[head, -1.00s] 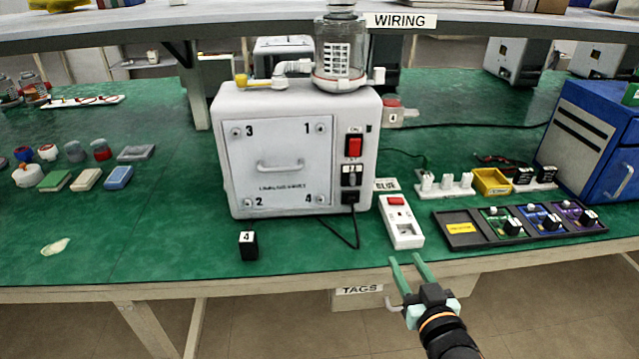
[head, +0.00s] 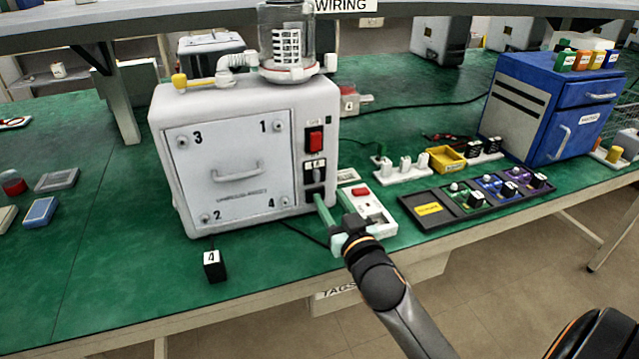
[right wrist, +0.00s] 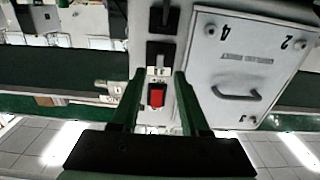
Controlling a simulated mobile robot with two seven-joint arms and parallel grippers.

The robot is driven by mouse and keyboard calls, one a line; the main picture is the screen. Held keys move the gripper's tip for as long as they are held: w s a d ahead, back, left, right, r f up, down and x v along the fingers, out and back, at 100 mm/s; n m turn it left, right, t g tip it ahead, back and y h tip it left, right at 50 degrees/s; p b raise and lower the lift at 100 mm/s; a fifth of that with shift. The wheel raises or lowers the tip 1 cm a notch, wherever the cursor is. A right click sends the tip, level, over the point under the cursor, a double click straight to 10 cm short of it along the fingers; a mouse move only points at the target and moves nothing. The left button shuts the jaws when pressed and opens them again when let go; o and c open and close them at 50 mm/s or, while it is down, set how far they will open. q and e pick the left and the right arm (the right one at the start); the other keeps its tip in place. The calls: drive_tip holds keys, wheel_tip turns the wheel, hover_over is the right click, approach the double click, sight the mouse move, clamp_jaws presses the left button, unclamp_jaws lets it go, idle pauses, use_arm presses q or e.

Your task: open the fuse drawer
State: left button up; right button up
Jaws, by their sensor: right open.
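The white pump box (head: 240,150) stands on the green bench. Its right column holds a red switch (head: 315,140), the black fuse drawer (head: 314,170) below it, and a black inlet with a cord at the bottom. The drawer appears shut. My right gripper (head: 333,200) is open and empty, low at the box's front right corner, its fingers pointing at the column. In the upside-down right wrist view, the red switch (right wrist: 157,95) shows between the green fingers, with the fuse drawer (right wrist: 160,52) just beyond their tips. My left gripper is out of view.
A white power strip (head: 372,214) with a red switch lies right beside my right gripper. A black tray of modules (head: 425,209) lies farther right. A black block marked 4 (head: 215,267) stands near the front edge. A blue cabinet (head: 530,110) stands at back right.

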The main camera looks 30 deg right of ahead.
sight(318, 180)
drive_tip(key=x, duration=0.6)
drive_tip(key=shift+w, duration=0.3)
drive_tip(key=shift+c, duration=0.2)
clamp_jaws()
idle(0.9)
